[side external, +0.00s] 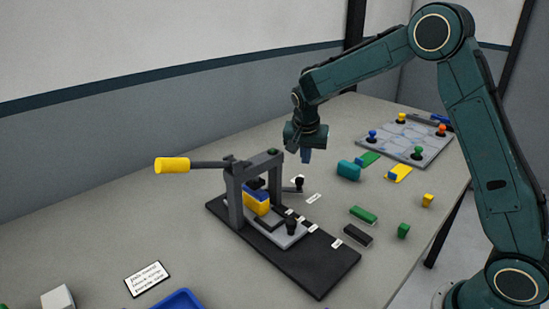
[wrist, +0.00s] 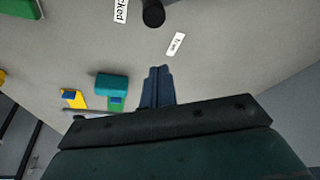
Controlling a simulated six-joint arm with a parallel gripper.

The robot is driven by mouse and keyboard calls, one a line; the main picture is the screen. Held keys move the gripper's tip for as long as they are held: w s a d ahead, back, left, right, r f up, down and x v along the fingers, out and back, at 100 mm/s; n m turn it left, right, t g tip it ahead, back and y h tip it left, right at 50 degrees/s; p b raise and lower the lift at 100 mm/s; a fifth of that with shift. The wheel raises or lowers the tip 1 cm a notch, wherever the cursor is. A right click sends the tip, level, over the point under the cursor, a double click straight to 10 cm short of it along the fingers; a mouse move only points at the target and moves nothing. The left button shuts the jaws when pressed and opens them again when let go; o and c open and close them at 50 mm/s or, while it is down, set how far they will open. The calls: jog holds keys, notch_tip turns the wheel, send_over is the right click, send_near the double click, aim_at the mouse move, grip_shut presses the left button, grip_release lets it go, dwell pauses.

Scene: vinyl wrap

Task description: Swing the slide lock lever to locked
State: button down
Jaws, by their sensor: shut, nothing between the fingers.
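The slide lock lever is a thin grey bar with a black knob (side external: 298,183), sticking out from the far right side of the press fixture (side external: 232,195). The knob also shows at the top of the wrist view (wrist: 153,13). It stands between a "locked" label (wrist: 120,10) on its left and a "free" label (wrist: 176,44) on its lower right; the lever bar is out of that view. My gripper (side external: 306,155) points down above the table just beyond the knob, apart from it. Its fingers (wrist: 158,72) are together and empty.
The fixture has a yellow-handled lever (side external: 172,165), a yellow and blue block (side external: 257,202) and another black knob (side external: 291,224). Teal (side external: 349,168), green (side external: 363,215) and black (side external: 358,236) blocks lie to the right. A peg board (side external: 405,140) lies behind.

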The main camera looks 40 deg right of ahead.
jog(key=v, duration=0.6)
jog(key=shift+a+r, duration=0.2)
jog(key=shift+r, duration=0.1)
jog(key=s+a+r+n+t+y, duration=0.1)
jog(key=s+a+r+n, duration=0.15)
jog(key=s+r, duration=0.4)
jog(key=s+a+r+n+t, duration=0.1)
jog(key=s+r+n, duration=0.2)
jog(key=s, duration=0.6)
jog(key=s+a+f+n+y, duration=0.1)
jog(key=s+a+n, duration=0.1)
jog(key=s, duration=0.6)
jog(key=s+a+f+n+t+y, duration=0.1)
jog(key=s+n, duration=0.3)
jog(key=s, duration=0.4)
jog(key=shift+s+a+t, duration=0.3)
jog(key=shift+a, duration=0.2)
